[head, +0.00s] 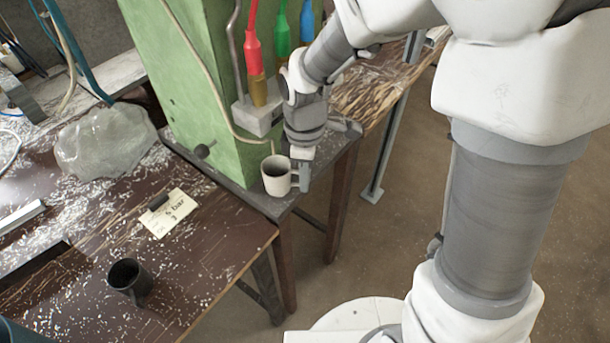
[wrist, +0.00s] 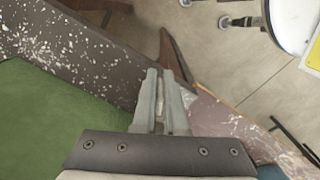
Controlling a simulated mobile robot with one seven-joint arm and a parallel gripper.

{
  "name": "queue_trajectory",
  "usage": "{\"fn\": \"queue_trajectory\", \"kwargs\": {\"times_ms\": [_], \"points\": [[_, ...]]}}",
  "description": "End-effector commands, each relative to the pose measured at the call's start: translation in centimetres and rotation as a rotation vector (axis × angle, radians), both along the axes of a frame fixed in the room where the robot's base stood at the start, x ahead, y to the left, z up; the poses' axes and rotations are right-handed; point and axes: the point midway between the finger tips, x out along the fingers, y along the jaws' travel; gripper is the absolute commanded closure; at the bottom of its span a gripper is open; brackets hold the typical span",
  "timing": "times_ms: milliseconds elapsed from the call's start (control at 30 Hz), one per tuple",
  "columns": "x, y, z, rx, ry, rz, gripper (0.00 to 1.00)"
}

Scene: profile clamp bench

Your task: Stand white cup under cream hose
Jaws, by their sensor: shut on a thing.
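The white cup (head: 276,184) is upright at the front edge of the dark shelf at the foot of the green column; I cannot tell whether its base touches the shelf. My gripper (head: 304,180) is shut on the cup's handle at its right side. The cream hose (head: 205,75) runs down the front of the green column, and its lower end (head: 272,148) hangs just above the cup, near its mouth. In the wrist view my gripper's fingers (wrist: 160,90) are close together, and the cup cannot be made out there.
A dark cup (head: 128,276) stands on the left bench, with a paper note (head: 170,213) and a clear plastic bag (head: 105,142) behind it. Red, green and blue fittings (head: 253,52) sit on the green column (head: 200,90) above.

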Motion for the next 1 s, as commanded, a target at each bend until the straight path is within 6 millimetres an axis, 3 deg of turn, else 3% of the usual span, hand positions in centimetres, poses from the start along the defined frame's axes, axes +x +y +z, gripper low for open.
{"fn": "queue_trajectory", "kwargs": {"times_ms": [567, 600, 767, 1000], "points": [[-0.01, 0.0, -0.63, 0.0, 0.0, 0.0, 1.0], [-0.01, 0.0, -0.6, 0.0, 0.0, 0.0, 0.87], [-0.01, 0.0, -0.59, 0.0, 0.0, 0.0, 0.58], [-0.01, 0.0, -0.59, 0.0, 0.0, 0.0, 0.55]]}}
